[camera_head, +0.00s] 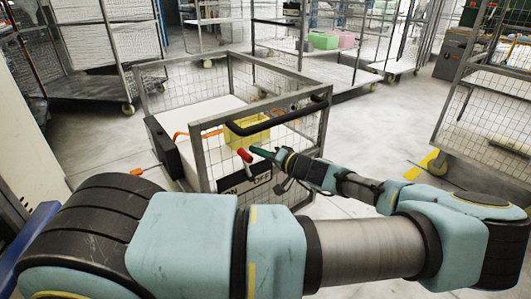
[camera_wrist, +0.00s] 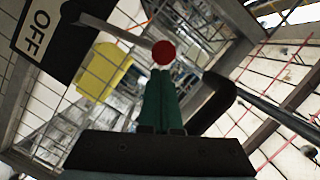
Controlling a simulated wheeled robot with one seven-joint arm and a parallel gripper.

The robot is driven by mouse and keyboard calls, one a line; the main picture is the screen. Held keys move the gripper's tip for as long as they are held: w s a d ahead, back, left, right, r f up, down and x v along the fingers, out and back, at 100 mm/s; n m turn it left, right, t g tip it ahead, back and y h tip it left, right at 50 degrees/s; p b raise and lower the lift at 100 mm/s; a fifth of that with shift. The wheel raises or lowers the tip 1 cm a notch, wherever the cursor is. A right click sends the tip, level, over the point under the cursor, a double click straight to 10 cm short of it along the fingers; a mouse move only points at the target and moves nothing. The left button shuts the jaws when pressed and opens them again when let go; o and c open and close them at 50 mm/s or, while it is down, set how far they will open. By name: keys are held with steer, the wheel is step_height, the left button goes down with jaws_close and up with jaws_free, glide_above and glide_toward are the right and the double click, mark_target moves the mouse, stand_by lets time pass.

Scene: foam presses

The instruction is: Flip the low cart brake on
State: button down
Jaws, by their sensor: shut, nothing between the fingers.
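The low cart (camera_head: 205,160) is a grey mesh-sided cage in the middle of the head view, with a black push handle (camera_head: 275,118). Its brake lever (camera_head: 245,157) has a red knob and stands at the cart's front, above a black plate (camera_head: 246,185) marked ON at left and OFF at right. In the wrist view the red knob (camera_wrist: 163,52) is just beyond my fingertips, and the OFF lettering (camera_wrist: 38,33) is at upper left. My gripper (camera_head: 256,151) is shut and empty, its green fingers pointing at the knob. I cannot tell whether they touch it.
A yellow box (camera_head: 247,131) is inside the cart. A black box-shaped part (camera_head: 164,146) is at the cart's left corner. Another mesh cart (camera_head: 480,110) stands at right, and tall racks (camera_head: 100,50) are behind. Open grey floor (camera_head: 390,130) lies between the low cart and right cart.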

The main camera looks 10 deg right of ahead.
mark_target(246, 158)
steer(key=shift+s+a+f+n+h+b, duration=0.15)
steer(key=shift+s+a+n+b, duration=0.2)
steer(key=shift+a+n, duration=0.3)
steer(key=shift+s+a+f+n+h+b, duration=0.25)
steer(key=shift+a+n+b, duration=0.2)
steer(key=shift+a, duration=0.25)
steer(key=shift+s+a+f+n+h+b, duration=0.1)
steer(key=shift+s+a+n+b, duration=0.35)
steer(key=shift+a, duration=0.25)
steer(key=shift+w+d+r+p, duration=0.2)
steer(key=shift+w+r+p, duration=0.1)
steer(key=shift+r, duration=0.1)
steer(key=s+d+r+b, duration=0.2)
steer(key=s+d+r, duration=0.2)
steer(key=s+d, duration=0.3)
steer(key=shift+s+d, duration=0.2)
steer(key=shift+d, duration=0.1)
steer(key=shift+r, duration=0.1)
